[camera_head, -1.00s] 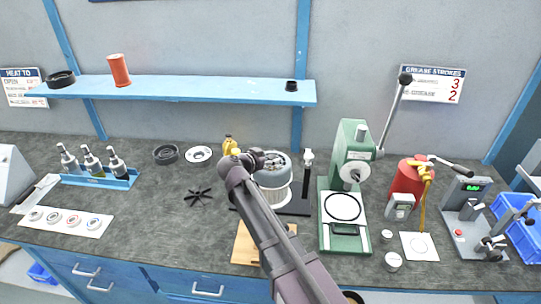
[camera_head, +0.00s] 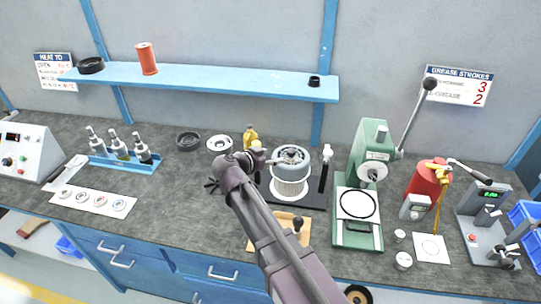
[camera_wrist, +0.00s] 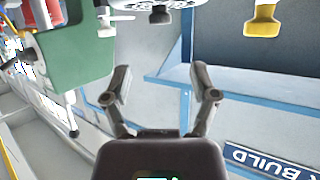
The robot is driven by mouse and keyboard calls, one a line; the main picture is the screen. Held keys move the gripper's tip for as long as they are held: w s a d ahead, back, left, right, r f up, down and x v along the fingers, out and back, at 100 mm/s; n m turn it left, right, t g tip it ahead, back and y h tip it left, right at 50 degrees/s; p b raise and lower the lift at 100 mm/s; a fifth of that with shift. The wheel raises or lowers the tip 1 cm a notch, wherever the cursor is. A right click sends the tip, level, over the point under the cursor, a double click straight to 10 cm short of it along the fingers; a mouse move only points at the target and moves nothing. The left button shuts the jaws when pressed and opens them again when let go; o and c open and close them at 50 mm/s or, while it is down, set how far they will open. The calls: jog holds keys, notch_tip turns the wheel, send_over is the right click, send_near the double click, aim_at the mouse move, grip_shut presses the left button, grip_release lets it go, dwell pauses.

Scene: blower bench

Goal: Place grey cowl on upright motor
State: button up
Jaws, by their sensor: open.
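The upright motor (camera_head: 290,188) is a white ribbed cylinder standing on a dark base at the middle of the bench. A round grey cap with dark openings, which looks like the grey cowl (camera_head: 291,155), sits on top of it. My gripper (camera_head: 256,158) is just left of the cap, partly hidden by my wrist. In the wrist view my gripper (camera_wrist: 161,78) is open, with nothing between its fingers. A pale slotted rim shows at that view's top edge; I cannot tell if it is the cowl.
A yellow object (camera_head: 250,138) stands close behind my gripper. A black-handled tool (camera_head: 325,168) stands right of the motor, then a green press (camera_head: 371,150). A black star-shaped fan is partly behind my wrist. A blue shelf (camera_head: 220,82) runs above.

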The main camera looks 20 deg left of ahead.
dwell(0.7)
jog(key=w+d+f+g, duration=0.1)
jog(key=d+f+g, duration=0.2)
jog(key=d, duration=0.6)
jog(key=w+d+f+g+h, duration=0.1)
jog(key=d+f+g, duration=0.1)
jog(key=d, duration=0.7)
jog(key=w+d+f+g, duration=0.1)
jog(key=d+f+g, duration=0.2)
jog(key=d, duration=0.6)
jog(key=shift+s+d+f+n+g+y, duration=0.75)
jog(key=shift+s+d, duration=0.8)
jog(key=shift+d, duration=1.7)
jog(key=shift+s+d+f+n+g+y, duration=0.45)
jog(key=shift+s+d+g+y, duration=0.85)
jog(key=shift+d, duration=1.95)
jog(key=shift+s+d+f+n+g+y, duration=0.55)
jog(key=shift+s+d, duration=1.3)
jog(key=shift+d, duration=1.4)
jog(key=shift+a, duration=0.1)
